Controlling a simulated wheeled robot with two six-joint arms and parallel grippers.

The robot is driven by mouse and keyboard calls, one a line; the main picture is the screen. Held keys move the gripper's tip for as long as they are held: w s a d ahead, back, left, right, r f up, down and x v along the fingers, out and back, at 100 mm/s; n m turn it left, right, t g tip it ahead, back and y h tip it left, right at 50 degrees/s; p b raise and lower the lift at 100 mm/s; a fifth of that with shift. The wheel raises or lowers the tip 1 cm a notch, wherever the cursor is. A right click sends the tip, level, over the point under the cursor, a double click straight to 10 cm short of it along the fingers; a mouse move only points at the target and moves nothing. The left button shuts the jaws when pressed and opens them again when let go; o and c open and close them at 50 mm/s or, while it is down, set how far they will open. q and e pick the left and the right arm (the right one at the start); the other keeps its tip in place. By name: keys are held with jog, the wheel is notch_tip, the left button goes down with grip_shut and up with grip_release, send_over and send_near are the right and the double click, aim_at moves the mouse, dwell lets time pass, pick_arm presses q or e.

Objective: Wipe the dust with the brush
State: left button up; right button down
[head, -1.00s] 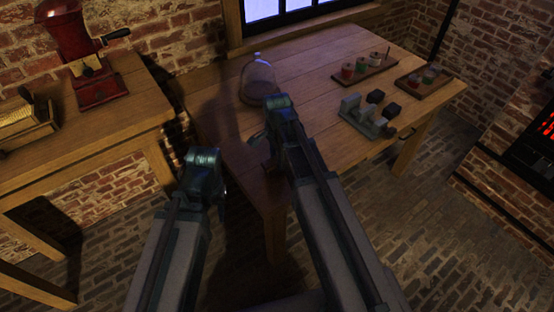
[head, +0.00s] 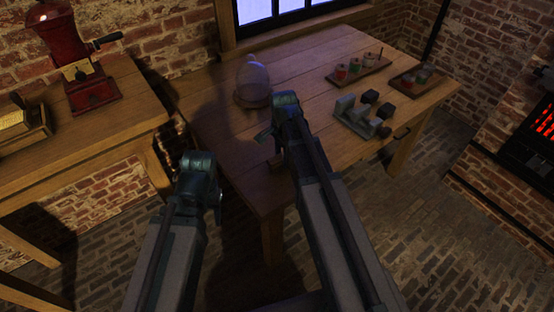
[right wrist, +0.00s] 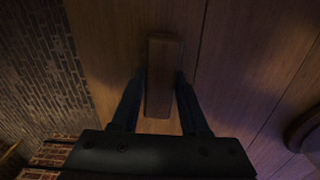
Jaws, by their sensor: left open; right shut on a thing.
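The brush shows in the right wrist view as a brown wooden block (right wrist: 163,75), its long side pointing away from me. My right gripper (right wrist: 160,92) is shut on it, with one finger on each side. In the head view my right gripper (head: 272,137) is over the near left part of the wooden table (head: 310,65), and a bit of the brush (head: 275,161) shows below it. Its bristles are hidden, and I cannot tell whether they touch the table. My left gripper (head: 216,200) is open and empty, left of the table's near corner. I cannot make out any dust.
A glass dome (head: 253,78) stands at the table's back left. Trays with small jars (head: 352,68) (head: 425,80) and a grey holder with dark blocks (head: 358,115) are at the right. A red grinder (head: 80,55) stands on another table at the left.

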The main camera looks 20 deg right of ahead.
aim_at(270, 159)
jog(key=shift+w+a+f, duration=0.15)
jog(key=shift+w, duration=0.4)
jog(key=shift+s+a, duration=0.25)
jog(key=shift+a, duration=0.4)
jog(key=shift+s+a, duration=0.2)
jog(key=shift+a, duration=0.4)
jog(key=shift+s+a, duration=0.25)
jog(key=shift+a, duration=0.4)
jog(key=shift+w+a, duration=0.2)
jog(key=shift+w, duration=0.35)
jog(key=shift+w+d, duration=0.25)
jog(key=shift+d, duration=0.4)
jog(key=shift+w+d, duration=0.2)
jog(key=shift+d, duration=0.45)
jog(key=shift+w+d, duration=0.25)
jog(key=shift+d, duration=0.4)
notch_tip(270, 159, up, 6)
jog(key=p, duration=0.5)
jog(key=shift+p, duration=0.4)
